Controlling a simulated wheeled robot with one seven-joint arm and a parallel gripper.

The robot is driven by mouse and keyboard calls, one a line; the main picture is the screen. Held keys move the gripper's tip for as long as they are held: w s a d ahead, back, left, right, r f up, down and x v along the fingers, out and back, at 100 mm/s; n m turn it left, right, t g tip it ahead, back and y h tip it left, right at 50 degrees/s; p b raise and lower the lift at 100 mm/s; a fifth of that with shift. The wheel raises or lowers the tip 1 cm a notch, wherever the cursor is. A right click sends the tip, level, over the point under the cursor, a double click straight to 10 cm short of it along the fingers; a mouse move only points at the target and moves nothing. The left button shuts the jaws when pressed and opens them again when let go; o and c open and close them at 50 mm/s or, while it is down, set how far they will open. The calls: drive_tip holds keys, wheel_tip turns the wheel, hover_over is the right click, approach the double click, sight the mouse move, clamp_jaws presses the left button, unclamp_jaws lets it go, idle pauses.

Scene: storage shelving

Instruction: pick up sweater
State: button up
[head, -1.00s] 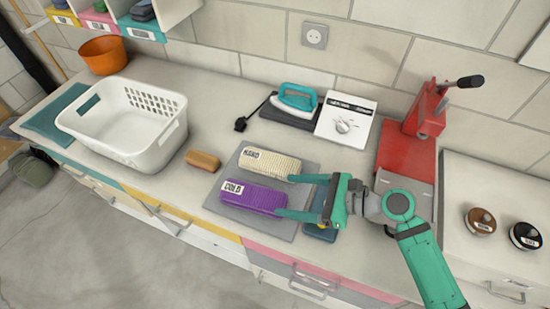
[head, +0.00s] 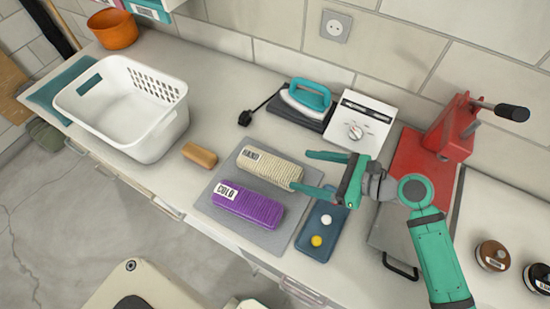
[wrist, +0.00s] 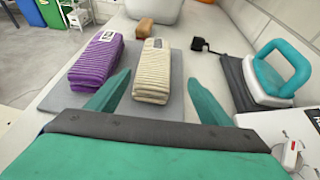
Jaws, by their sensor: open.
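Two folded ribbed knit bundles that look like sweaters lie side by side on a grey mat (head: 283,236). The cream one (head: 270,167), with a white label, is nearer the wall and also shows in the wrist view (wrist: 153,75). The purple one (head: 250,206), labelled COLD, is nearer the counter's front edge and shows at left in the wrist view (wrist: 97,60). My gripper (head: 300,170) is open and empty, its fingers pointing left at the cream bundle's right end. In the wrist view, the cream bundle lies ahead between the fingertips (wrist: 158,78).
A white basket (head: 125,105) stands at left, with a tan block (head: 200,155) beside the mat. A teal iron (head: 308,97), a white box (head: 352,122) and a red press (head: 440,140) stand along the wall. A blue tray (head: 320,225) lies below my gripper.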

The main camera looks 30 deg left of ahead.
sight(283, 169)
drive_tip(key=x, duration=0.6)
drive_tip(key=s+x, duration=0.1)
drive_tip(key=x, duration=0.3)
drive_tip(key=shift+f, duration=0.15)
drive_tip(key=shift+d, duration=0.1)
drive_tip(key=c, duration=1.3)
